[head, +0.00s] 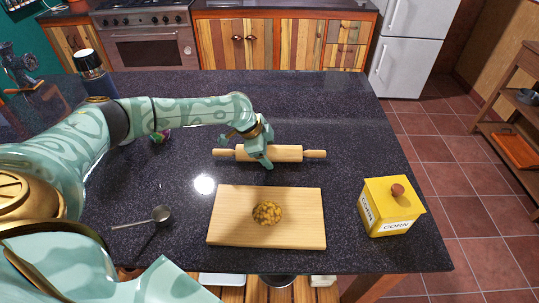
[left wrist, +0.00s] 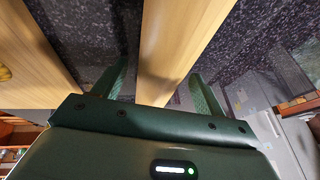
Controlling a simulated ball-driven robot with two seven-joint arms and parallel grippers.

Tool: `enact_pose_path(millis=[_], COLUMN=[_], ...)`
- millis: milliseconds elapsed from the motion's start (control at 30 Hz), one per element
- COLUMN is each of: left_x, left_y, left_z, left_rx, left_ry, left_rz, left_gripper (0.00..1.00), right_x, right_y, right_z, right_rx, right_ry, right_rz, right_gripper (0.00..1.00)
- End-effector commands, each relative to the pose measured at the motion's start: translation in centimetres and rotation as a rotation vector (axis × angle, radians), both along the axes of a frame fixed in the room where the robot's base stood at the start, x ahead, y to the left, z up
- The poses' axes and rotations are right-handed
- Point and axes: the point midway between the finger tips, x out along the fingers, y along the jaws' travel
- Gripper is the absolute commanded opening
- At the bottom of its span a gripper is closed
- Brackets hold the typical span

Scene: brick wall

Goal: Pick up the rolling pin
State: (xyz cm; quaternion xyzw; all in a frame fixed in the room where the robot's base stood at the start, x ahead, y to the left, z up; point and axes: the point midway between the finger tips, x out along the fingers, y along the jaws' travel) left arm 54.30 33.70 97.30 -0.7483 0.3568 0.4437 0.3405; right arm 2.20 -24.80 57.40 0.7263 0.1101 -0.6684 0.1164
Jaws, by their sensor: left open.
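The wooden rolling pin (head: 289,153) lies crosswise on the dark speckled countertop (head: 330,110), behind the cutting board. My left gripper (head: 262,150) reaches down over the middle of the pin and hides part of it. In the left wrist view, the pin (left wrist: 170,45) runs between the two green fingers of my left gripper (left wrist: 163,88). The fingers are open, one on each side of the pin, with a visible gap on at least one side. My right gripper is not in view.
A wooden cutting board (head: 225,225) with a small pile of yellow-brown pieces (head: 267,212) lies in front of the pin. A yellow corn box (head: 390,206) stands at right. A metal spoon or scoop (head: 160,216) lies at left. A dark bottle (head: 95,75) stands at back left.

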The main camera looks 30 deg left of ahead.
Motion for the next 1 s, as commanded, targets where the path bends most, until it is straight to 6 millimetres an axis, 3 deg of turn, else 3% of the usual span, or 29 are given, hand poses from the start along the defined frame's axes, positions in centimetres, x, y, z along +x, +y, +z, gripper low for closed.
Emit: enact_pose_path(millis=[200, 367, 767, 1000], left_x=[0.0, 0.0, 0.1, -0.3], left_y=[0.0, 0.0, 0.0, -0.3], left_z=[0.0, 0.0, 0.6, 4.3], left_rx=[0.000, -0.001, -0.001, -0.002], left_ry=[-0.002, -0.001, -0.003, -0.005], left_rz=[-0.001, 0.000, 0.000, -0.005], left_gripper=[0.69, 0.25, 0.23, 0.23], right_x=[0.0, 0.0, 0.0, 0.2], right_y=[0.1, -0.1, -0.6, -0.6], right_z=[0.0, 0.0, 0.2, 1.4], right_rx=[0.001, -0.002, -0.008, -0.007], right_ry=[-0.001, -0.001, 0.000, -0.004], right_rz=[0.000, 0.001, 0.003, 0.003], right_gripper=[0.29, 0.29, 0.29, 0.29])
